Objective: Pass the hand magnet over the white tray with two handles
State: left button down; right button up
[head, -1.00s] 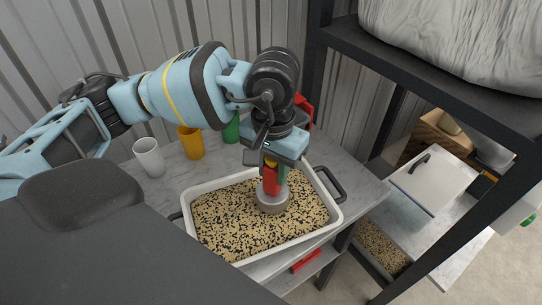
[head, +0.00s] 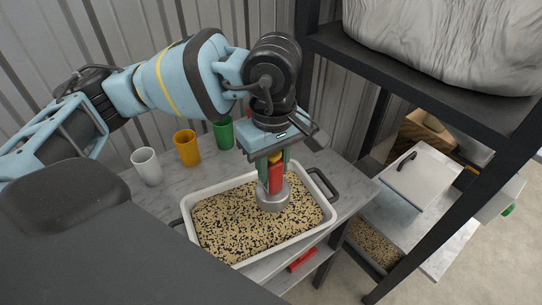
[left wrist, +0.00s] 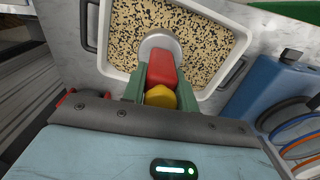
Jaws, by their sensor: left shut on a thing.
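The white tray with two dark handles (head: 193,237) lies on the grey marbled table and is filled with black-and-tan grain. The hand magnet (head: 271,195) has a round grey metal head and a red grip with a yellow part on top. It is upright over the right half of the tray, its head at or just above the grain; I cannot tell if it touches. My left gripper (head: 273,172) is shut on its red grip from above. The left wrist view shows the magnet (left wrist: 163,62) between the green fingers, over the tray (left wrist: 244,42). My right gripper is not in view.
White (head: 147,166), orange (head: 187,146) and green (head: 223,134) cups stand behind the tray. A black shelf frame (head: 440,65) rises at the right. A white lidded box (head: 424,182) is beyond it. A red item (head: 302,260) lies on the lower shelf.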

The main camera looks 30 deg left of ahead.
aim_at(273, 183)
pick_arm(q)
jog(key=n, duration=0.1)
jog(key=r+n, duration=0.1)
jog(key=shift+s+d+r+n, duration=0.2)
jog(key=shift+r+n, duration=0.1)
jog(key=shift+n, duration=0.1)
jog(key=shift+s+d+r+n+p, duration=0.1)
jog(key=shift+r+n+p, duration=0.1)
jog(key=shift+n, duration=0.4)
jog(key=shift+s+r+n+p, duration=0.1)
jog(key=shift+r+n, duration=0.05)
jog(key=shift+n, duration=0.45)
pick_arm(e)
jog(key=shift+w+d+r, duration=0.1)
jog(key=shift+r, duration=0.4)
pick_arm(q)
jog(key=shift+f, duration=0.15)
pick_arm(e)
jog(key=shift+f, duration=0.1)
